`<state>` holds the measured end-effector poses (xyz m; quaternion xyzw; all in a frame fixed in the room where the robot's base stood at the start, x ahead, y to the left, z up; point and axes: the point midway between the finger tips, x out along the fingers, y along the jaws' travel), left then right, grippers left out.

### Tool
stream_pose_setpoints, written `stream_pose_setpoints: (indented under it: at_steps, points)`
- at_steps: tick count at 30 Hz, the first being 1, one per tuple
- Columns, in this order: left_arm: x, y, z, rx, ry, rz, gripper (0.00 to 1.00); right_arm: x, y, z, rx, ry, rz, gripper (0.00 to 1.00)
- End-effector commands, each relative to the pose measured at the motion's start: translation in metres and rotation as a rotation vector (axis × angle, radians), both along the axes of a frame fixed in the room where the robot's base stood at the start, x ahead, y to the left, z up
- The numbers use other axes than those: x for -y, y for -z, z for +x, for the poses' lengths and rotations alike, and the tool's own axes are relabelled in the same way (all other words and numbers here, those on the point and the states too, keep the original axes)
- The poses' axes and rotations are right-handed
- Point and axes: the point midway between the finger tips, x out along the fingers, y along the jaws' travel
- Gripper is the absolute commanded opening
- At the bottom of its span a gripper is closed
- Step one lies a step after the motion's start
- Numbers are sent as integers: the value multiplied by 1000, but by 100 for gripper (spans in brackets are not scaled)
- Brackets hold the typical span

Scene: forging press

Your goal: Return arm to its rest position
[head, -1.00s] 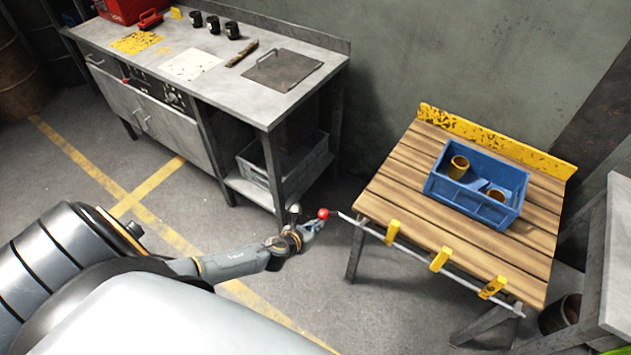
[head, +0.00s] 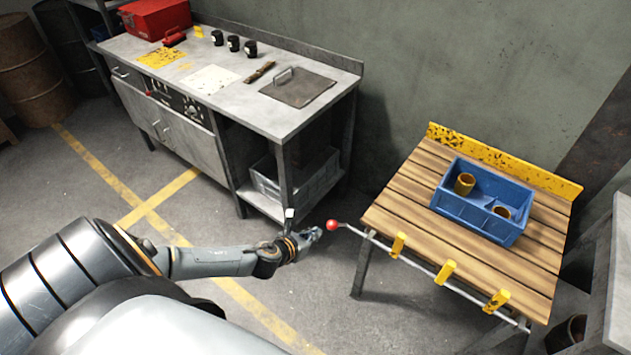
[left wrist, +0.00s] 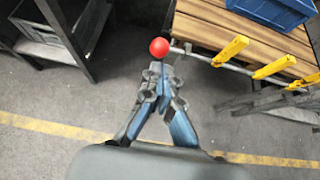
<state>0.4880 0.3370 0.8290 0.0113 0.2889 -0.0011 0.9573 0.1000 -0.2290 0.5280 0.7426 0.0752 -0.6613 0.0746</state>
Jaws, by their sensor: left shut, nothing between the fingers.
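My left gripper (head: 314,234) is low over the floor, between the grey workbench and the wooden table. Its fingers are shut with nothing between them. A red ball knob (head: 332,225) on the end of a thin metal rod (head: 420,268) is just beyond the fingertips. In the left wrist view the closed fingers (left wrist: 161,68) point up at the red knob (left wrist: 159,47), which appears just past their tips; whether they touch is hard to tell. My right gripper is in neither view.
The wooden table (head: 400,206) carries a blue bin (head: 478,228) with brown cups inside. Yellow brackets (head: 446,271) hold the rod along its front edge. The grey workbench (head: 225,100) stands at the back left, with a grey crate (head: 265,183) on its lower shelf. Floor left of the gripper is open.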

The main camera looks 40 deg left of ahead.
Motion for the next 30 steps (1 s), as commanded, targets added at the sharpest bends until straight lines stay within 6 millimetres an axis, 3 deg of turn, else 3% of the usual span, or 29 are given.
stream_pose_setpoints:
  at_steps: [9, 20, 23, 26, 30]
  points:
    - [0, -3, -2, -2, 0, -1, 0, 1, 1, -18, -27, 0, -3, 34]
    - [0, 2, -3, -8, -14, -15, 0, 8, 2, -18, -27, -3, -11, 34]
    - [-5, 28, -11, -45, -112, -116, 0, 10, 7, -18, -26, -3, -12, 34]
    - [-12, 80, -31, -114, -334, -331, 0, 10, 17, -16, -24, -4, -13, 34]
    - [-16, 169, -89, -216, -784, -711, 0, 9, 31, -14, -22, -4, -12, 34]
